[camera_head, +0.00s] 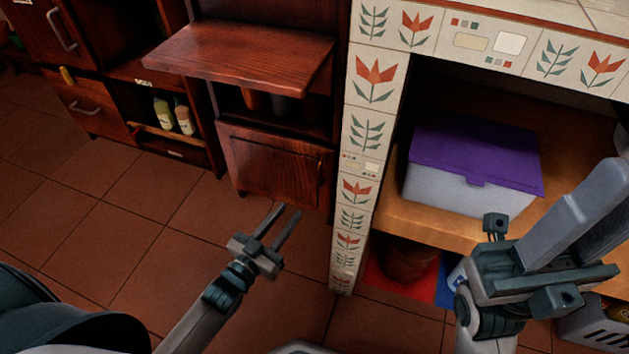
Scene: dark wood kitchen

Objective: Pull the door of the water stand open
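The water stand is a dark wood cabinet with a jutting shelf (240,55) and a closed-looking door (268,160) low on its front. A slim vertical handle (320,175) shows near the door's right edge. My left gripper (288,214) is in front of and below the door, apart from it. Its two fingers are parallel with a gap, pointing up and right toward the door, and nothing is between them. My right gripper (545,270) is at the right, close to the camera, in front of the tiled counter; its finger gap is not clear.
A tiled post (352,190) stands just right of the water stand. Beside it, a purple-lidded box (475,160) sits on a wooden shelf, with a brown pot (408,262) below. Bottles (163,113) stand in a cabinet at left. The tiled floor (150,235) is open at left.

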